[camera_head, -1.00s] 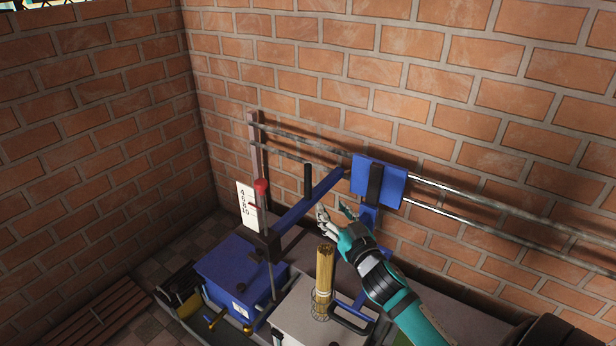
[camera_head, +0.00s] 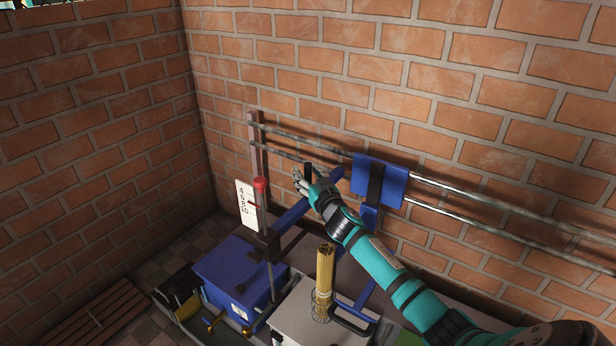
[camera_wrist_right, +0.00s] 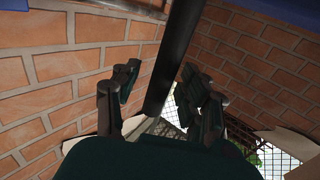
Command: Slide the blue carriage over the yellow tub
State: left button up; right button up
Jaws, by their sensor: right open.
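The blue carriage (camera_head: 394,183) hangs on two metal rails along the brick wall. A blue arm (camera_head: 292,214) reaches left and forward from it, with an upright black handle (camera_head: 308,169) on it. My right gripper (camera_head: 301,180) is at this handle. In the right wrist view my open right gripper (camera_wrist_right: 161,95) has a black bar (camera_wrist_right: 173,60) between its fingers; I cannot tell whether they touch it. A partly hidden yellowish container (camera_head: 184,307) at the lower left may be the yellow tub. My left gripper is not in view.
A blue box (camera_head: 235,270) stands left of a light-topped box (camera_head: 295,308), which bears a bundle of sticks (camera_head: 324,275) in a wire holder. A red-topped lever (camera_head: 260,188) and a number card (camera_head: 246,205) stand left of the handle. The rails (camera_head: 480,205) extend both ways.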

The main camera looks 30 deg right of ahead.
grip_shut()
dwell(0.3)
